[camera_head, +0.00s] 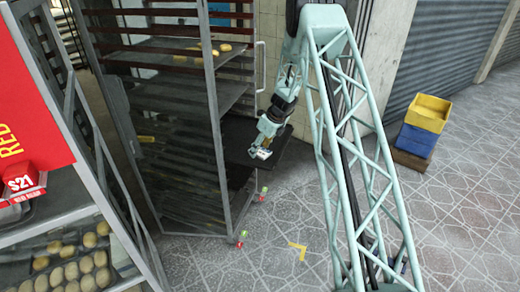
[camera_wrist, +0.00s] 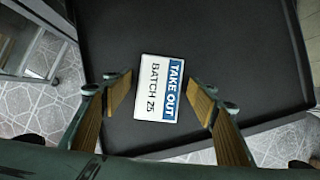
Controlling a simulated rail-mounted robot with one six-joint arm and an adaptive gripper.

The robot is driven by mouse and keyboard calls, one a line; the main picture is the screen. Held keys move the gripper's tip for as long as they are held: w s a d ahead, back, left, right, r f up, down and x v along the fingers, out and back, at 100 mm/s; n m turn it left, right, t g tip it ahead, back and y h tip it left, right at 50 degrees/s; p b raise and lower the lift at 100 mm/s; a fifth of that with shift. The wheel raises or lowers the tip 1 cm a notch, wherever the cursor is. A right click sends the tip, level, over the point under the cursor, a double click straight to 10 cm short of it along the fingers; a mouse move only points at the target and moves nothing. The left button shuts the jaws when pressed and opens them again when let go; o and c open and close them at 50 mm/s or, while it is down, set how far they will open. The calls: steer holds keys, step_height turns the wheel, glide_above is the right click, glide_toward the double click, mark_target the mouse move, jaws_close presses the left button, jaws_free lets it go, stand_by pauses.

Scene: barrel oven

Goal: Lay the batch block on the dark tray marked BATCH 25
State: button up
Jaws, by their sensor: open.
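A white block (camera_wrist: 158,88) with a blue band reads TAKE OUT and BATCH 25 in the wrist view. It appears flat on the dark tray (camera_wrist: 235,45), label facing up and turned sideways. My gripper (camera_wrist: 161,92) is open, with one wooden-faced finger on each side of the block and a gap at both sides. In the head view my gripper (camera_head: 262,152) is low over the dark tray (camera_head: 238,135), beside the rack. A small white patch shows at its tip. No separate mark on the tray shows.
A tall rack (camera_head: 215,110) with shelves of buns stands left of my gripper. A red sign (camera_head: 25,110) and bun trays (camera_head: 70,270) are at the left. Yellow and blue crates (camera_head: 425,120) stand at the right.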

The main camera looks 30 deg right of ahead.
steer(key=shift+r, duration=0.1)
steer(key=shift+r, duration=0.45)
steer(key=p+v, duration=0.2)
steer(key=v, duration=0.9)
steer(key=shift+r, duration=0.35)
steer(key=shift+s, duration=0.15)
